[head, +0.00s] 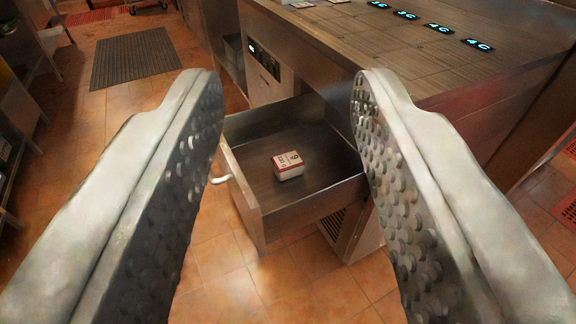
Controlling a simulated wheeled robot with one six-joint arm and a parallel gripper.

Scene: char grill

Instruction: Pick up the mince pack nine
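The mince pack nine (288,166) is a small white and red box with a "9" on its top. It lies in the open metal drawer (318,203), near the middle of the drawer floor. My gripper (288,90) is open and empty, with its two studded fingers wide apart on either side of the view. The pack shows between the fingers, farther off and below, and neither finger touches it. The left finger covers part of the drawer's left side, and the right finger hides part of its right end.
The drawer juts out of a steel counter unit (290,105) with a worktop and lit "4C" and "3C" displays (438,28). A white handle (221,180) sticks out from the drawer front. Tiled floor (215,270) is free in front; a dark mat (133,58) lies behind left.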

